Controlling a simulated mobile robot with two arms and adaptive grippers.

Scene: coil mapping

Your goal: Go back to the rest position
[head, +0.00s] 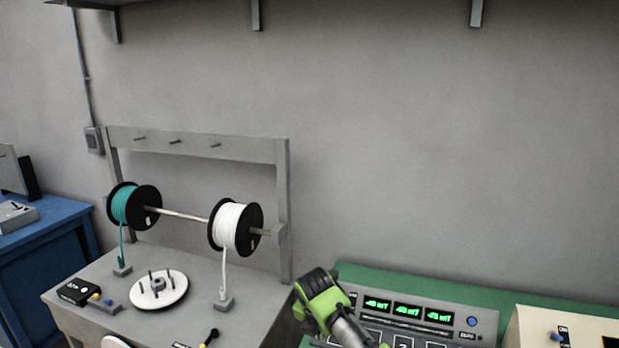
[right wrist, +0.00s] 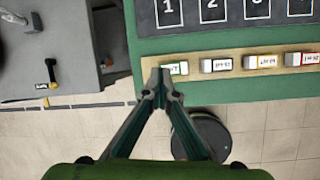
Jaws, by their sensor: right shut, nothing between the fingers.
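My right gripper (right wrist: 160,82) is shut and empty in the right wrist view. Its fingertips meet at the left end of a wooden strip (right wrist: 242,67), close to a small white block with a green edge (right wrist: 176,69). I cannot tell whether they touch it. In the head view, part of my green and black right arm (head: 325,302) shows at the bottom middle, in front of a grey console (head: 455,321) with three green displays. My left gripper is not in view.
A grey bench (head: 255,290) holds a frame with a teal spool (head: 124,204) and a white spool (head: 232,226). More labelled blocks (right wrist: 216,65) line the strip, below numbered black squares (right wrist: 245,12). A dark round object (right wrist: 202,136) stands on the floor. The wall above the console is clear.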

